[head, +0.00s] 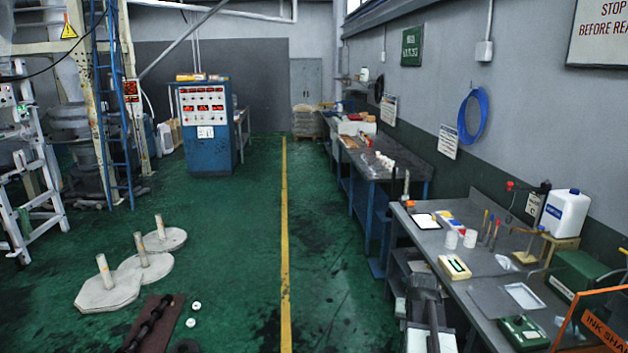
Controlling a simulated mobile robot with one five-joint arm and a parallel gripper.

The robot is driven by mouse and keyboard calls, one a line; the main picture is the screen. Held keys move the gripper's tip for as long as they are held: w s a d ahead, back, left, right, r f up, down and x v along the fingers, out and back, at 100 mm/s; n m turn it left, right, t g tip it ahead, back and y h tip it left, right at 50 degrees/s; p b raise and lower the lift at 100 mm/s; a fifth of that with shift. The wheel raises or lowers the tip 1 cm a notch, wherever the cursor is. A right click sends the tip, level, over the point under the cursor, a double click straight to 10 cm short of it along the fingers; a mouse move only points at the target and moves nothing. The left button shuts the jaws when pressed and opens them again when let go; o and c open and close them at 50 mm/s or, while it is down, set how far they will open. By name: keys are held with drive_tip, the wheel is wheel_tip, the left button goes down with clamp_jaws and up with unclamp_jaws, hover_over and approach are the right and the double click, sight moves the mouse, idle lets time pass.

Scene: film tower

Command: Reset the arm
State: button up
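What looks like my arm, with my gripper (424,282) at its far end, shows at the bottom, right of centre. It is a dark grey and pale shape in front of the near workbench (455,268). It is small and dark here, so I cannot make out the fingers or whether they are open or shut. I see nothing clearly held in it.
The workbench carries white cups (451,239), a white jug (564,213) and a green box (524,332). Three pale discs with posts (143,255) and a dark roller (150,322) lie on the left floor. Green floor by the yellow line (284,220) is clear.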

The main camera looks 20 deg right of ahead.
drive_tip(key=w+a+f+n+y+b, duration=0.1)
drive_tip(key=w+a+n, duration=0.2)
drive_tip(key=a, duration=1.2)
drive_tip(key=w+a+f+n+y, duration=0.1)
drive_tip(key=w+a+n, duration=0.1)
drive_tip(key=a, duration=1.3)
drive_tip(key=s+a+f+n+g, duration=0.1)
drive_tip(key=s+a+n+g, duration=0.1)
drive_tip(key=s+a, duration=0.4)
drive_tip(key=shift+s+a+g, duration=0.4)
drive_tip(key=shift+a+g, duration=0.3)
drive_tip(key=shift+a, duration=0.2)
